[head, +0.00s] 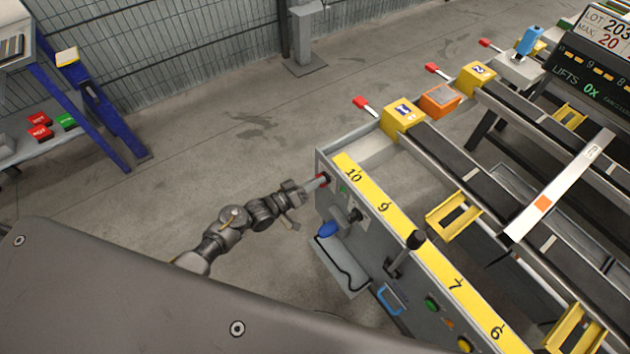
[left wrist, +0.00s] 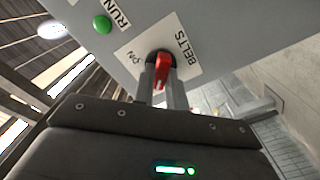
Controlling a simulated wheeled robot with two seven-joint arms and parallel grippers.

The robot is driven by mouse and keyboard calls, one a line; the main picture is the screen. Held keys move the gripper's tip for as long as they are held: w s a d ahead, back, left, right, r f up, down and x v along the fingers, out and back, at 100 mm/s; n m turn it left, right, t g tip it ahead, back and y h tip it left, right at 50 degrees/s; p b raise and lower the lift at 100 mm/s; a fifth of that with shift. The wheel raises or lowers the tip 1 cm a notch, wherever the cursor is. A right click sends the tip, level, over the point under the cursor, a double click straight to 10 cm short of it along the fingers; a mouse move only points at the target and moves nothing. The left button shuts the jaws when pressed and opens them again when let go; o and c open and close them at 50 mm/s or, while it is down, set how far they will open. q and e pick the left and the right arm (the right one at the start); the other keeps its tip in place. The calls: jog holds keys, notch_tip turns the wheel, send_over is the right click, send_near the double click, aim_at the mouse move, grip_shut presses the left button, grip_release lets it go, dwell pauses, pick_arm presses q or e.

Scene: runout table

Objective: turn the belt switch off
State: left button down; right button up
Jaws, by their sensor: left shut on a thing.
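The belt switch has a red handle (left wrist: 162,68) on a pale plate (left wrist: 185,45) marked BELTS in the left wrist view. The word ON shows on the plate to the left of the handle. My left gripper (left wrist: 161,88) has its two fingers on either side of the red handle and is shut on it. In the head view my left gripper (head: 316,184) is at the near left end of the grey panel (head: 385,245), where the fingers hide most of the switch. Which setting the handle points to, I cannot tell. My right gripper is not in view.
A green button (left wrist: 102,24) marked RUN is close by. In the head view a blue-handled knob (head: 330,229), a black-knobbed lever (head: 415,240) and a blue handle (head: 390,300) stick out from the panel. Open floor (head: 200,170) lies left of it.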

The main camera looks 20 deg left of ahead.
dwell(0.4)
pick_arm(q)
jog(key=c, duration=1.4)
grip_release()
jog(key=shift+c, duration=0.2)
jog(key=v, duration=1.1)
jog(key=shift+b, duration=0.45)
